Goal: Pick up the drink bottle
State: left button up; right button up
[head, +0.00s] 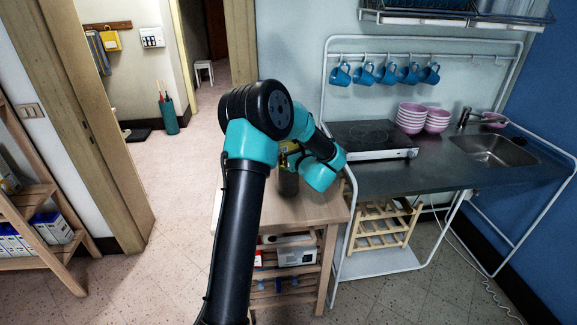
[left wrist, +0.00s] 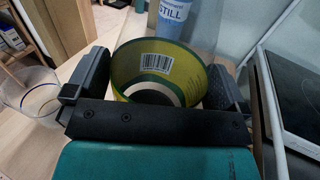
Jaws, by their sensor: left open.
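The drink bottle, clear with a blue label reading "STILL" (left wrist: 172,12), stands at the top of the left wrist view, beyond my left gripper (left wrist: 154,82). Only part of it shows. The gripper is open, its two black fingers wide apart. Between them is a yellow-green round container (left wrist: 150,66) with a barcode, nearer than the bottle. I cannot tell whether the fingers touch this container. In the head view my left arm reaches over the small wooden table and hides most of the tabletop and the gripper. My right gripper is in neither view.
A clear glass (left wrist: 28,92) stands left of the gripper. The wooden table (head: 315,208) adjoins the metal kitchen counter (head: 440,176), which carries a hob (head: 365,135), pink bowls (head: 411,117) and a sink (head: 495,150). A wooden shelf (head: 35,198) stands at far left.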

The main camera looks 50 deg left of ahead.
pick_arm(q)
jog(key=shift+c, duration=0.2)
jog(key=c, duration=1.5)
